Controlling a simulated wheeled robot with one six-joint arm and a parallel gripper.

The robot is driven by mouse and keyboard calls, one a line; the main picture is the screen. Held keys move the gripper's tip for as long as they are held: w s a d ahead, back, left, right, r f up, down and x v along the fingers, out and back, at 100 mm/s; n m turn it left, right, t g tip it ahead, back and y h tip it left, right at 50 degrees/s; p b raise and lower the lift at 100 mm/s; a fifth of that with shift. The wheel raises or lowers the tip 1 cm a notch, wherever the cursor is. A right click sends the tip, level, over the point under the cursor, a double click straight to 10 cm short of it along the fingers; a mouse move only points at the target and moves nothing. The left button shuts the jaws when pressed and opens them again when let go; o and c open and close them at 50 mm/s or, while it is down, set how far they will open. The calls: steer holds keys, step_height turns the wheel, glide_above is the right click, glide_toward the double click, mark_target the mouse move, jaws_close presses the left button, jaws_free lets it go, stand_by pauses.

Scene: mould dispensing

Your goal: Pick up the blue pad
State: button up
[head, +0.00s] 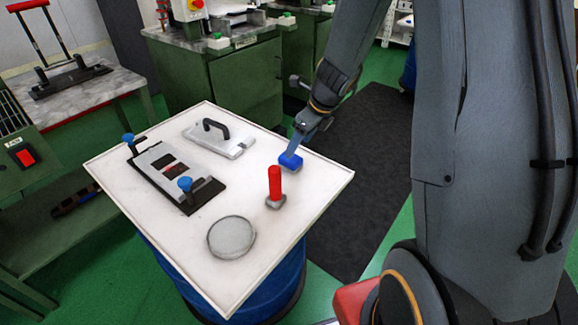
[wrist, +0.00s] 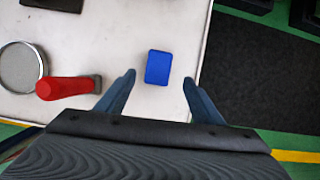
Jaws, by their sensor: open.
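The blue pad (head: 290,162) lies on the white tabletop (head: 296,204), close to its right edge in the head view. No finger visibly touches the pad.
A red-handled tool (head: 275,186) stands close to the pad, left of my fingers in the wrist view. A round grey disc (head: 231,237), a plate with a black handle (head: 219,138) and a mould with blue knobs (head: 172,176) are on the table.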

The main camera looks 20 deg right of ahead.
steer(key=shift+w+f+m, duration=0.3)
steer(key=shift+w+f, duration=0.05)
steer(key=shift+f, duration=0.35)
steer(key=x, duration=0.2)
steer(key=b+x, duration=0.1)
steer(key=x, duration=0.3)
steer(key=shift+a+f, duration=0.25)
steer(key=shift+a, duration=0.2)
steer(key=shift+s, duration=0.1)
steer(key=c, duration=1.3)
steer(key=shift+o, duration=0.2)
steer(key=shift+r+p, duration=1.25)
steer(key=shift+r, duration=3.8)
